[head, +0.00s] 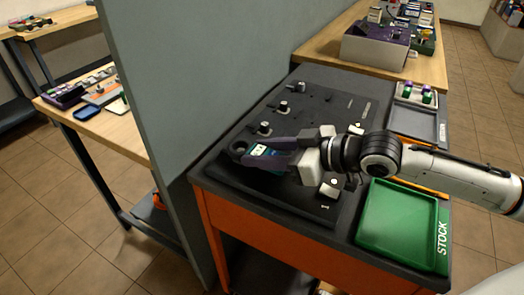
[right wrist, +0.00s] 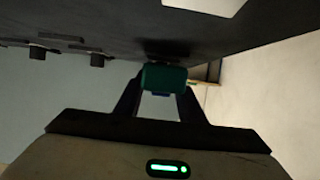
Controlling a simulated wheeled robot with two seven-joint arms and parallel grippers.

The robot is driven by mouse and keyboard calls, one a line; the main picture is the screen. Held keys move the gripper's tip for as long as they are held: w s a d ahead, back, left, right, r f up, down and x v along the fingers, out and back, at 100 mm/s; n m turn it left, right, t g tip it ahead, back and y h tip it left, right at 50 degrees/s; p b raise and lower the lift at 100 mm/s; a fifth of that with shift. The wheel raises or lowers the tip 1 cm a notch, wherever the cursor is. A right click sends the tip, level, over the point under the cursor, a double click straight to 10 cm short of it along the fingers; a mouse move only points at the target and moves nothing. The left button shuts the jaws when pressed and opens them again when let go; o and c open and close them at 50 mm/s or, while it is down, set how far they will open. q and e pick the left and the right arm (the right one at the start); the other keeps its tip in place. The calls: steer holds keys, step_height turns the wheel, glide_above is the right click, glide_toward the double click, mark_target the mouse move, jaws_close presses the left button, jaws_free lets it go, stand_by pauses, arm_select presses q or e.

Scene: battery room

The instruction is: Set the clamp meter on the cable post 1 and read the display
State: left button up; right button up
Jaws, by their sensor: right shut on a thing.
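The clamp meter (head: 262,151), teal with a pale display, is between the fingers of my right gripper (head: 268,153). A dark ring-shaped jaw shows at its left end, over the left edge of the black panel (head: 245,188). In the right wrist view the meter's teal body (right wrist: 163,77) sits between the two dark fingers (right wrist: 160,95), close to the panel. Several short posts with pale tops, such as this one (head: 265,128), stand on the panel; I cannot tell which is cable post 1, or whether the jaw is around one. The reading is too small to tell. My left gripper is out of view.
A green STOCK tray (head: 398,218) lies at the panel's right front, and a grey tray (head: 415,121) lies behind it. A grey partition (head: 185,90) stands along the bench's left side. A purple-grey bin (head: 374,52) stands on the wooden table behind.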

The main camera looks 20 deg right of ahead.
steer(key=shift+f, duration=0.6)
steer(key=o, duration=1)
steer(key=shift+o, duration=0.2)
steer(key=shift+s+d, duration=0.1)
